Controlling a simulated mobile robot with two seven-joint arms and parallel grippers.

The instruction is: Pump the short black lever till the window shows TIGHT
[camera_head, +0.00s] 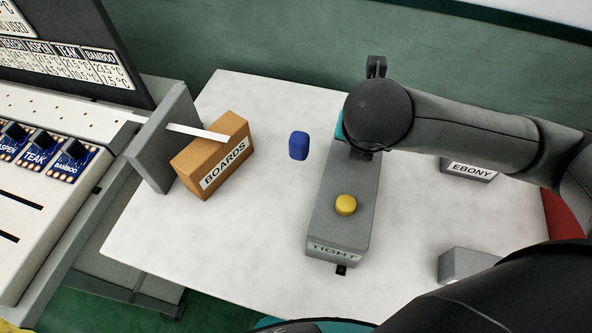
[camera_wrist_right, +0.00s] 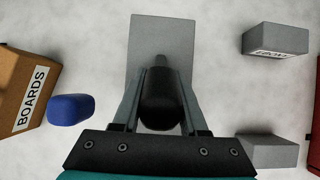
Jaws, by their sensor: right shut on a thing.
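A long grey box (camera_head: 340,210) stands on the white table, with a yellow button (camera_head: 346,204) on its top. The window (camera_head: 336,250) at its near end reads TIGHT. My right gripper (camera_wrist_right: 160,82) is over the far part of the box, which also shows in the right wrist view (camera_wrist_right: 162,35). Its fingers are shut on the short black lever (camera_wrist_right: 160,108). In the head view my right wrist hides the lever and the fingers. My left gripper is not in view.
A brown BOARDS box (camera_head: 213,157) and a blue block (camera_head: 299,145) stand left of the grey box. An EBONY box (camera_head: 468,171) and another grey block (camera_head: 466,264) are on the right. The table's front left is clear. A machine with labelled dials fills the far left.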

